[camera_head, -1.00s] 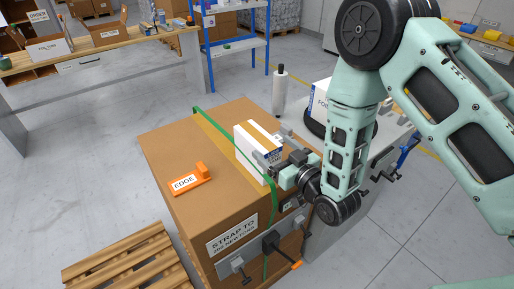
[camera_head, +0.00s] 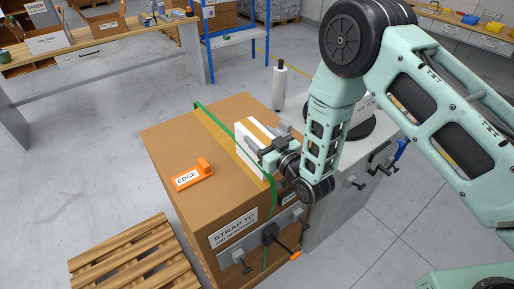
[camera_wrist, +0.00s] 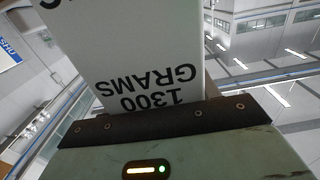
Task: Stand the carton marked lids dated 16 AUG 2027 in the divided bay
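A white carton (camera_head: 249,148) with a tan stripe along its top stands on a large brown strapped box (camera_head: 165,140). My gripper (camera_head: 268,146) is at the carton's near right side, its fingers reaching along the carton. I cannot tell whether they press on it. In the wrist view the carton (camera_wrist: 135,45) is close in front of the palm, with "1300 GRAMS" upside down. No lids mark or date is readable. I cannot make out a divided bay.
An orange edge piece (camera_head: 192,177) lies left on the box, and a green strap (camera_head: 225,133) crosses it. A wooden pallet (camera_head: 133,263) lies on the floor at the lower left. A grey bench (camera_head: 335,205) is at right, partly behind my arm. A wrapped roll (camera_head: 279,88) stands behind.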

